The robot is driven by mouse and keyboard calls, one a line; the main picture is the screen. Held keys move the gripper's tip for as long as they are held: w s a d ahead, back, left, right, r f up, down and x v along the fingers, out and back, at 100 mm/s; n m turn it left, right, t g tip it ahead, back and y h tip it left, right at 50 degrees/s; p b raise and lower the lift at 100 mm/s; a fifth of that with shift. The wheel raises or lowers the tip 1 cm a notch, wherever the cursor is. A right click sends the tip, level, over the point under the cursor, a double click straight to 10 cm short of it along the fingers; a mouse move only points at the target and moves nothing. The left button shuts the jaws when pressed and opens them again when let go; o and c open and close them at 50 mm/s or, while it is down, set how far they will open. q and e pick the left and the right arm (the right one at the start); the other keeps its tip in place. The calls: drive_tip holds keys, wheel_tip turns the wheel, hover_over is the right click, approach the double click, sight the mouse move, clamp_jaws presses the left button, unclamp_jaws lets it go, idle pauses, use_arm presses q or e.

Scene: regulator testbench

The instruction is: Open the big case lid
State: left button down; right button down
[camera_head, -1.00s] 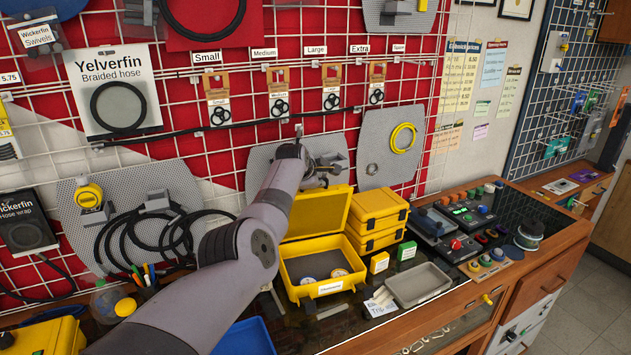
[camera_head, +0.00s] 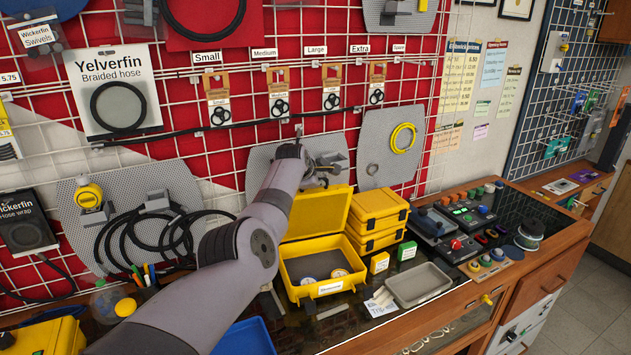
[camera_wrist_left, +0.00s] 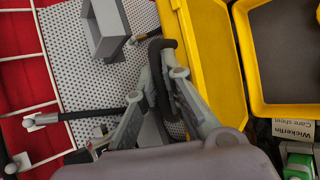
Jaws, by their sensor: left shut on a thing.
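The big yellow case (camera_head: 322,290) stands on the bench with its lid (camera_head: 317,212) raised, leaning back toward the wall panel. Inside its dark-lined tray lie two small round items. My left arm reaches past the case from the left, and my left gripper (camera_head: 325,168) is above the lid's top edge. In the left wrist view the gripper (camera_wrist_left: 162,72) is shut on a black curved handle (camera_wrist_left: 155,62) beside the lid's edge; the lid (camera_wrist_left: 212,50) and the case rim (camera_wrist_left: 247,65) also show there. My right gripper is not in view.
Two stacked yellow cases (camera_head: 376,218) stand right of the lid. A grey tray (camera_head: 418,284) and small yellow and green boxes lie nearby. A perforated grey panel (camera_head: 262,160) is close behind my gripper. A blue bin (camera_head: 245,338) is at the front.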

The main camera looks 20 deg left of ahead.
use_arm(q)
drive_tip(key=shift+r, duration=0.15)
drive_tip(key=c, duration=2)
unclamp_jaws()
drive_tip(key=shift+o, duration=0.2)
drive_tip(key=shift+s, duration=0.1)
drive_tip(key=v, duration=1.2)
drive_tip(key=shift+d, duration=0.1)
